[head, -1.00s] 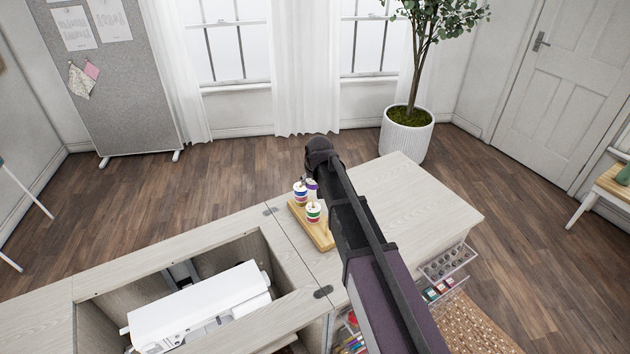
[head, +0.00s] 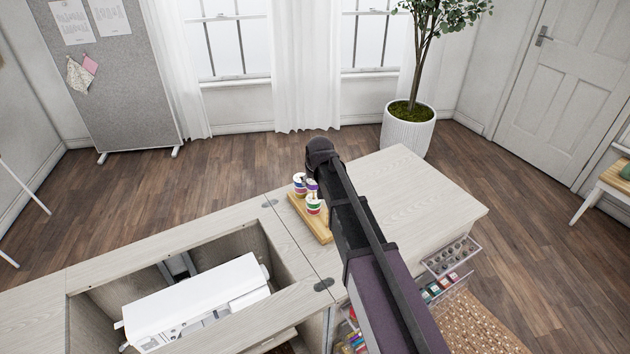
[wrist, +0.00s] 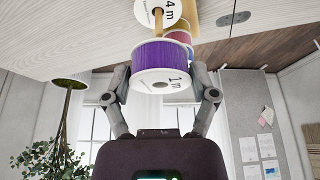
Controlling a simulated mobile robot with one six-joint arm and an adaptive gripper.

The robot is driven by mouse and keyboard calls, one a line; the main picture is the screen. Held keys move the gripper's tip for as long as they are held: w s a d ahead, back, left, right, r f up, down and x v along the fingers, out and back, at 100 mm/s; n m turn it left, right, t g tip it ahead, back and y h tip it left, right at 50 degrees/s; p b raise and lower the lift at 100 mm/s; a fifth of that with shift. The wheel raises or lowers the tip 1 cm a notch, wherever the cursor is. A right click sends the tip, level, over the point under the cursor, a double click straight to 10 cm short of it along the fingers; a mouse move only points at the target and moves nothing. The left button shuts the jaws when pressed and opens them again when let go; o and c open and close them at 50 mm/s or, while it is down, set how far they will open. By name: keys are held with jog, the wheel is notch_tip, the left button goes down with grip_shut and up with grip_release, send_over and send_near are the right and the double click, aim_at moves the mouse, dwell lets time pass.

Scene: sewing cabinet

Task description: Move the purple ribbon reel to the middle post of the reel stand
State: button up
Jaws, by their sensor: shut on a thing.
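The purple ribbon reel (wrist: 160,55) is held between the fingers of my gripper (wrist: 161,75) in the wrist view, its white "1 m" face towards the camera. In the head view the purple reel (head: 312,187) shows between two other reels, over the middle of the wooden reel stand (head: 322,232). A reel with blue and red bands (head: 299,181) is at the far end. A reel with green and red bands (head: 313,206) is at the near end. The middle post is hidden, so I cannot tell whether the purple reel is around it. My arm hides part of the stand.
The stand is on the pale cabinet top (head: 420,205), which is clear to the right. A white sewing machine (head: 195,305) sits in an open well at the left. Open clear drawers (head: 452,256) stick out at the right side.

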jog(key=shift+f+b, duration=2.35)
dwell(1.0)
jog(key=o, duration=0.9)
jog(key=shift+c, duration=0.2)
jog(key=shift+r, duration=0.1)
